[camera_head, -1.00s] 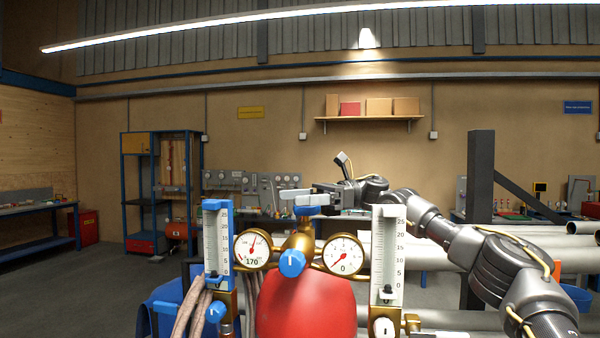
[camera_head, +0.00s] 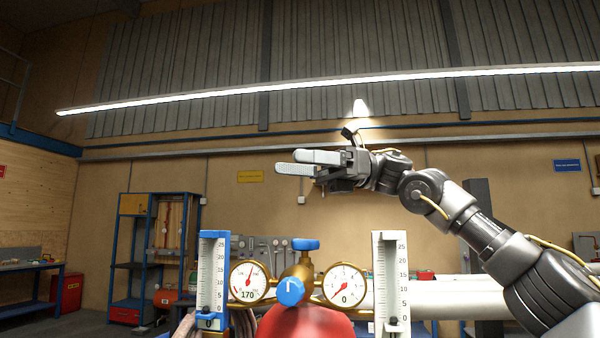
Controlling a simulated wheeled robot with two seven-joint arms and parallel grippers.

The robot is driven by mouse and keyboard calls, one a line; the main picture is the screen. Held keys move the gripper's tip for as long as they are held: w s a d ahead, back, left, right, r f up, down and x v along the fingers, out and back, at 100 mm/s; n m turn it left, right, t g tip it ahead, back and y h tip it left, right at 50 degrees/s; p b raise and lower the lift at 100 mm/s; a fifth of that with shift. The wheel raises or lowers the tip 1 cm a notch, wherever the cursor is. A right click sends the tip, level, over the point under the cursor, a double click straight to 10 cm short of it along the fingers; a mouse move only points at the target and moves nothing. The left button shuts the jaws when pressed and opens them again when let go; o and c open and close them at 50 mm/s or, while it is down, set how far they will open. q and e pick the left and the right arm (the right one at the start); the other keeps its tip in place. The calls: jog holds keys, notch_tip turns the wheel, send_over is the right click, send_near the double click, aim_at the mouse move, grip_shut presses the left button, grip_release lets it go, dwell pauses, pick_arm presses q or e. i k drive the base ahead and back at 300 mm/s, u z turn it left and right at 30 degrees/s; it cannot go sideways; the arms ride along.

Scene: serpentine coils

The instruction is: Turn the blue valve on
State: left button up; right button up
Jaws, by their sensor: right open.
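A red tank (camera_head: 307,322) stands at the bottom centre with a brass regulator (camera_head: 303,266) on top. A blue valve handle (camera_head: 305,244) sits crosswise on top of the regulator. A round blue knob (camera_head: 290,291) with a white mark faces me below it. The left gauge (camera_head: 249,281) reads 170 and the right gauge (camera_head: 344,285) reads 0. My right gripper (camera_head: 294,163) is open and empty, above the blue handle in the picture and apart from it. Its fingers point left. My left gripper is not in view.
A blue-framed flow scale (camera_head: 213,275) stands left of the gauges and a white one (camera_head: 391,280) stands right. Behind are a blue shelf rack (camera_head: 155,250), a tool panel and pale pipes (camera_head: 455,297). The space above the regulator is clear around my gripper.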

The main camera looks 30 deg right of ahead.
aim_at(305, 246)
jog(key=k, duration=1)
